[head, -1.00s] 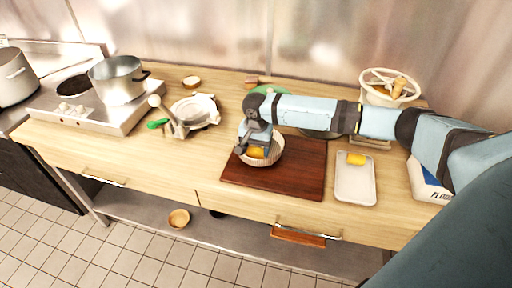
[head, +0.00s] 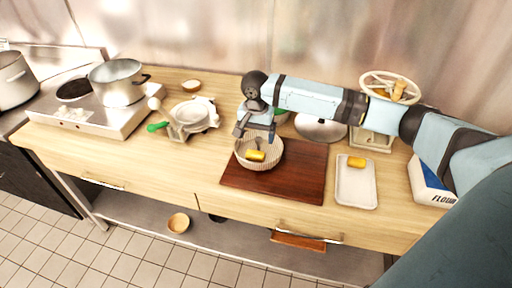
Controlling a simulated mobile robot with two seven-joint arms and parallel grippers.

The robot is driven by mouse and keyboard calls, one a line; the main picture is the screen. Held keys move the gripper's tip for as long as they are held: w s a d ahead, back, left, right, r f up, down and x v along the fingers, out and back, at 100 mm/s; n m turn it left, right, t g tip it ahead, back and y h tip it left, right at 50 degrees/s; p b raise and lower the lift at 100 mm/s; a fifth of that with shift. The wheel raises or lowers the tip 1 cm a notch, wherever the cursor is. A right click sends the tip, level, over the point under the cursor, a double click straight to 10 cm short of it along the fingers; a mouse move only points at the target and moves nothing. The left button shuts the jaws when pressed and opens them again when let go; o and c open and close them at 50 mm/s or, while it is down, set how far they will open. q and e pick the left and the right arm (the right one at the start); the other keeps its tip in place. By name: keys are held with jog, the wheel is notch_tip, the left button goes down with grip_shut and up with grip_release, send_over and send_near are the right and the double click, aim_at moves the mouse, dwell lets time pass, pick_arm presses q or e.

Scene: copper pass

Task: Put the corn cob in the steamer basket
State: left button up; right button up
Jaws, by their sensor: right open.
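A short yellow corn cob (head: 255,155) lies inside the round, pale ribbed steamer basket (head: 243,161). The basket stands on the left part of the dark wooden board (head: 300,178). My right gripper (head: 256,137) is open and empty just above the basket's back rim, with its fingers apart from the cob. A second yellow cob piece (head: 356,162) lies on a white tray (head: 355,190) to the right of the board. My left gripper is not in view.
A flour bag (head: 429,182) stands right of the tray, partly behind my right arm. A scale (head: 372,137), a metal lid (head: 320,129) and a green-handled tool (head: 158,126) are nearby. A pot (head: 117,83) stands on the stove at left. The front counter strip is clear.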

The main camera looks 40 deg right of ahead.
notch_tip(320, 180, up, 4)
jog(key=s+a+f+n+t+y, duration=0.3)
jog(key=s+a+f+n, duration=0.1)
jog(key=a+f, duration=0.45)
jog(key=s+a+f+n+t+y, duration=0.2)
jog(key=s+a+f+n, duration=0.25)
jog(key=a+f, duration=0.45)
jog(key=s+f+n+t, duration=0.2)
jog(key=s+f+t, duration=0.1)
jog(key=s, duration=0.6)
jog(key=s+f+n+t+h, duration=0.1)
jog(key=s+f+n+t, duration=0.1)
jog(key=s, duration=0.7)
notch_tip(320, 180, down, 2)
jog(key=shift+s+d+f+n+t+h, duration=0.15)
jog(key=shift+s+f+n+t+h, duration=0.15)
jog(key=shift+t, duration=0.2)
jog(key=shift+r, duration=0.15)
